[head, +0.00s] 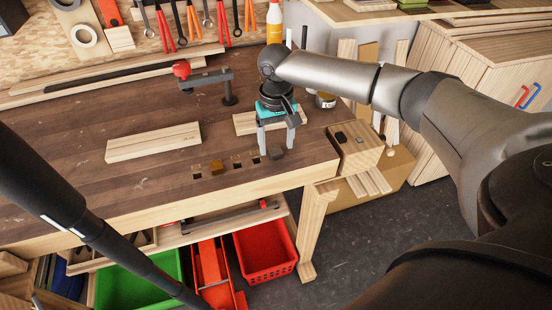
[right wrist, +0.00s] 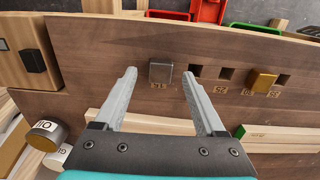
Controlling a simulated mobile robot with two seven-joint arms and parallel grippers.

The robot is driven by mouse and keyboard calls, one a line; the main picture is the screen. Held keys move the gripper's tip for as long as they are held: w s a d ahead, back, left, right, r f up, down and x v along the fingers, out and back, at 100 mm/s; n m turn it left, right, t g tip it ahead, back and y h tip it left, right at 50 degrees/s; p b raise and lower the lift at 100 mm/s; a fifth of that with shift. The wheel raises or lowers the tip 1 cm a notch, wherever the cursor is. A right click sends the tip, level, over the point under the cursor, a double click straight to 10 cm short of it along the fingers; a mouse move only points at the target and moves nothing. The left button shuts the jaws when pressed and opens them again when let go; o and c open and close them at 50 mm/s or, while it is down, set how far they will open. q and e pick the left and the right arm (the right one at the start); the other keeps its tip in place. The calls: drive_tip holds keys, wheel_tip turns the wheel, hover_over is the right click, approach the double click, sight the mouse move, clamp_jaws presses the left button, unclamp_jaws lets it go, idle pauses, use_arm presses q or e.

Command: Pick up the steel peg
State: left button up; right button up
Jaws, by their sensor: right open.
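The steel peg (head: 276,153) is a small dark grey block near the front edge of the workbench, at the right end of a row of square holes. In the right wrist view the steel peg (right wrist: 161,72) shows between and just past the fingertips, with no finger visibly touching it. My right gripper (head: 277,149) points down over the bench by the peg. It is open and empty, and its fingers also show in the right wrist view (right wrist: 158,75). The exact height of the fingertips is hard to tell. My left gripper is not in view.
A brass-coloured peg (head: 216,167) stands among the holes to the left. A pale wooden board (head: 153,142) lies left of it. A wooden block with dark pieces (head: 355,146) is at the bench's right end. A clamp with a red knob (head: 205,80) stands behind.

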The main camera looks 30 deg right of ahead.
drive_tip(key=shift+f, duration=0.85)
drive_tip(key=shift+c, duration=0.2)
clamp_jaws()
